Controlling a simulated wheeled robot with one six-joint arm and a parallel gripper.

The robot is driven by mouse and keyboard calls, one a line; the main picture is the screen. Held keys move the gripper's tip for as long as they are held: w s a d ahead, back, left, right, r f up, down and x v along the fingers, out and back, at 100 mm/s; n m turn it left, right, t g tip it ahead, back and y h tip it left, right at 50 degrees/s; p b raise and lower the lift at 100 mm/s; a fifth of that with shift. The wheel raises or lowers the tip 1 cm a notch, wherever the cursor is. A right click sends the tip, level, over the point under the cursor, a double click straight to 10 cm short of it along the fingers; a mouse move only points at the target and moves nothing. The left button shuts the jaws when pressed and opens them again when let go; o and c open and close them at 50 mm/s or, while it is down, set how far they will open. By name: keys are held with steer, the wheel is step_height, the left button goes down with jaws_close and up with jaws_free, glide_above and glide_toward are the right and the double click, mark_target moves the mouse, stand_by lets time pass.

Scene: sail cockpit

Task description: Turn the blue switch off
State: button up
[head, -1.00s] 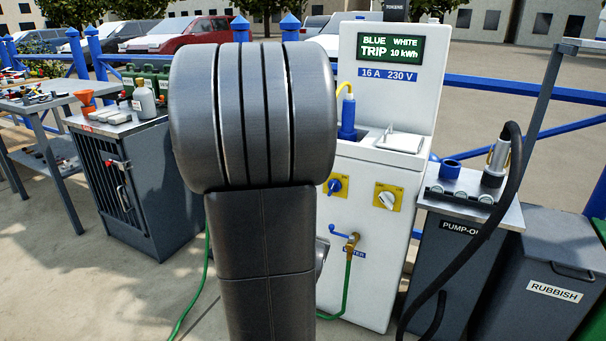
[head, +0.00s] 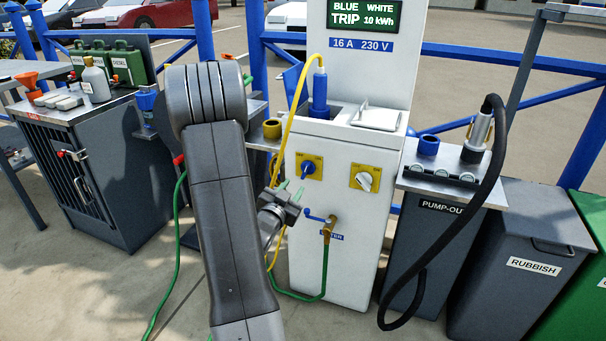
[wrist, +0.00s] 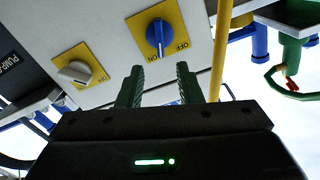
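The blue switch (head: 308,168) is a blue knob on a yellow plate, at the left of the white pedestal's front. In the wrist view the blue switch (wrist: 159,36) is upper centre, with ON and OFF printed beside it. Its pale mark seems to point towards ON. My gripper (head: 291,190) is in front of the pedestal, a little below and left of the switch in the head view. In the wrist view my gripper (wrist: 158,84) has two green fingers spread apart with nothing between them. They appear short of the switch.
A white switch (head: 364,181) sits right of the blue one. A yellow cable (head: 289,122) hangs from a blue plug (head: 319,95) close to my gripper. A blue-handled water tap (head: 326,226) with a green hose is below. The pump-out cabinet (head: 436,245) stands right.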

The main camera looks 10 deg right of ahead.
mark_target(305, 171)
steer(key=x, duration=0.9)
steer(key=shift+w+b, duration=0.1)
steer(key=shift+b, duration=0.25)
jaws_close()
